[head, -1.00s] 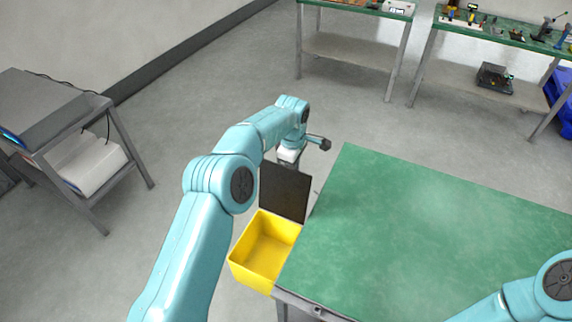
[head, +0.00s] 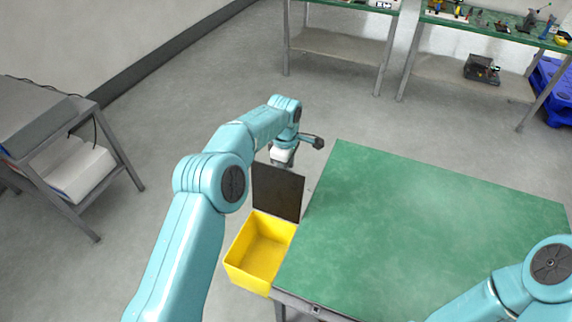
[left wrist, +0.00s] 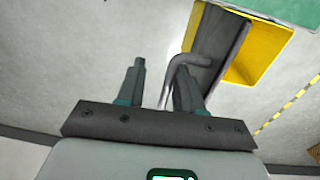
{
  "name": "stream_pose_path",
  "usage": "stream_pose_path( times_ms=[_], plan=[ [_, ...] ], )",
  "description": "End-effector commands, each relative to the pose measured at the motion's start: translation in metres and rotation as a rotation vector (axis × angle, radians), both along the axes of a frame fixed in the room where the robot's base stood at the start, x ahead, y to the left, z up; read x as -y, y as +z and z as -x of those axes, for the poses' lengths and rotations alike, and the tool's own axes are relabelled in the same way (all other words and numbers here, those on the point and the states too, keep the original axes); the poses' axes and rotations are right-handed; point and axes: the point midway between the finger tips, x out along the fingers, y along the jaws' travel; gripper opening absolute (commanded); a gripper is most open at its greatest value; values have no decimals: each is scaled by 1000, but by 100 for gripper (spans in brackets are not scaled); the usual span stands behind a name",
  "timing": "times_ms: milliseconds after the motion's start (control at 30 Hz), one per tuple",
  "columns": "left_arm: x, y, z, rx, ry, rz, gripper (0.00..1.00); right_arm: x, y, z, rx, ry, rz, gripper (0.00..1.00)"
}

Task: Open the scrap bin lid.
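The scrap bin is an open yellow box (head: 262,250) at the left side of the green table. Its dark lid (head: 277,192) stands upright at the bin's far edge, so the inside shows and looks empty. My left gripper (head: 282,160) is just behind the lid, its fingers mostly hidden in the head view. In the left wrist view my left gripper (left wrist: 159,72) has its fingers apart, with the bent metal handle (left wrist: 172,75) of the lid between them. The lid (left wrist: 217,40) and yellow bin (left wrist: 258,50) show beyond. My right gripper is out of view.
The green table (head: 420,230) fills the right, close against the bin. A grey stand (head: 60,150) is at the left. Benches with tools (head: 490,25) and a blue crate (head: 552,90) are at the back. The floor behind the bin is clear.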

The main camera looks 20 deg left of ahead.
Motion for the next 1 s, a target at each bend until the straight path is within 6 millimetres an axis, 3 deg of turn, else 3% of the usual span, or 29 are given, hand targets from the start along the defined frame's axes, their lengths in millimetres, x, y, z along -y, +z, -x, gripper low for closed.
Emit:
stream_pose_path(
  times_ms=[200, 333, 567, 733, 1000],
  plan=[
    [1, 5, -1, 7, -1, 2, 36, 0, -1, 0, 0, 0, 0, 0],
    [1, 21, -1, 10, -1, 2, 36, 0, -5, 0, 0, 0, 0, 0],
    [0, 82, 2, 11, 1, 2, 36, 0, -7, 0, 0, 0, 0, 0],
    [-1, 129, 4, 7, 0, 2, 36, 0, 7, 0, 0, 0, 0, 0],
    [-2, 162, 7, 2, -1, 1, 36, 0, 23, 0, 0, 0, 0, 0]
  ],
)
